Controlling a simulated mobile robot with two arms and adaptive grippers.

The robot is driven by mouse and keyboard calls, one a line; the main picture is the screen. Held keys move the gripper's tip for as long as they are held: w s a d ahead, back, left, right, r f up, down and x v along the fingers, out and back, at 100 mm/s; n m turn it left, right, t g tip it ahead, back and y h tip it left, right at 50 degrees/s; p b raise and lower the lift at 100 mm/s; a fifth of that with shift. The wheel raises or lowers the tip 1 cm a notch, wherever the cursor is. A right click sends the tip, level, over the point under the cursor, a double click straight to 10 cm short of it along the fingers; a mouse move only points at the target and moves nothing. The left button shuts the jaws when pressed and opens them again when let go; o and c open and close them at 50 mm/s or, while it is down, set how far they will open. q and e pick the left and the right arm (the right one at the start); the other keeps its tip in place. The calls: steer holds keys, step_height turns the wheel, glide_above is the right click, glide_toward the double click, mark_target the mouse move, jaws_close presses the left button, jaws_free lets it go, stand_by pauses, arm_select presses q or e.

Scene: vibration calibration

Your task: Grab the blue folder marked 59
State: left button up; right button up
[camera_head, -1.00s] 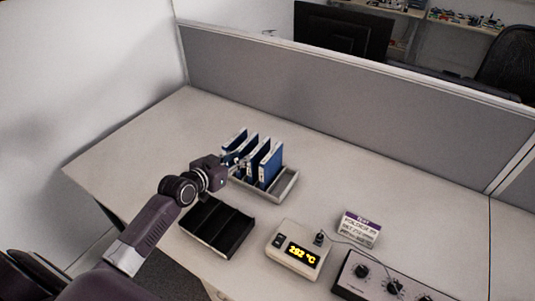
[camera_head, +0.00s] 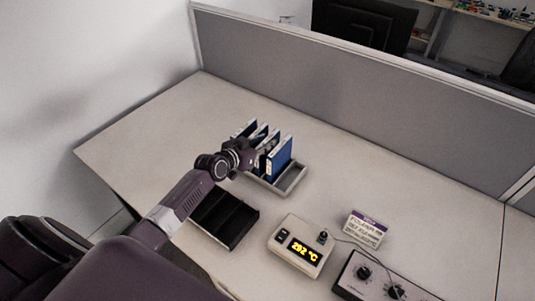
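Several blue folders stand upright in a grey rack on the desk; the frontmost right one (camera_head: 280,159) shows its broad blue face. Others, such as the leftmost folder (camera_head: 244,130), stand behind and to the left. The rack (camera_head: 291,180) has free room at its right end. The numbers on the spines are too small to read, so I cannot tell which folder is 59. My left gripper (camera_head: 256,156) is at the folders and partly covers them. Its fingers are too small and hidden to tell whether they are open or hold a folder. My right gripper is not in view.
A black divided tray (camera_head: 229,217) lies in front of the rack, under my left arm. A temperature display box (camera_head: 301,245), a small label card (camera_head: 364,229) and a knob box (camera_head: 372,277) stand to the right. A grey partition (camera_head: 350,98) closes the back.

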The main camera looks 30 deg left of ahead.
arm_select(q)
steer(key=shift+x, duration=0.9)
steer(key=shift+c, duration=0.5)
jaws_close()
steer(key=shift+r, duration=0.1)
